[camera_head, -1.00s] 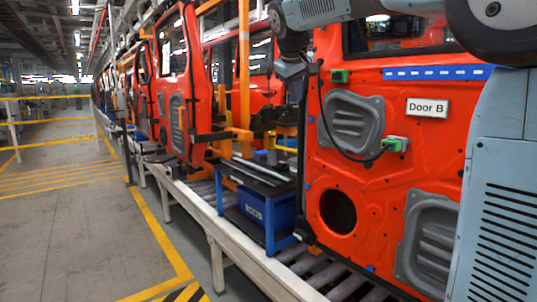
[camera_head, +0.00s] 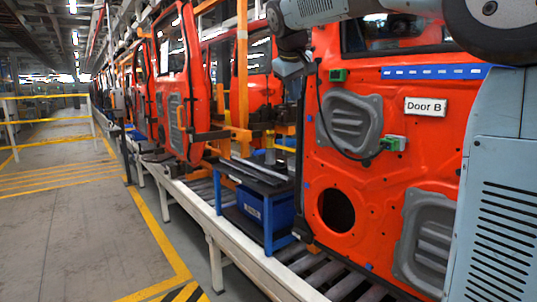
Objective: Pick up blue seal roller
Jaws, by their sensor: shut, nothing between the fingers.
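My arm comes in from the upper right, and its wrist bends down at the left edge of the red door. My gripper (camera_head: 290,108) hangs below the wrist, small and dark against a dark background, above the blue stand. It looks shut and empty. The blue stand (camera_head: 267,215) has a dark top tray (camera_head: 250,172) with several long, thin items on it. I cannot pick out the blue seal roller among them; it is too small or hidden. A yellow item (camera_head: 269,142) shows behind the tray.
A blue bin (camera_head: 265,207) sits in the stand's lower part. The stand is on a roller conveyor with a pale rail (camera_head: 235,240). The left floor is clear.

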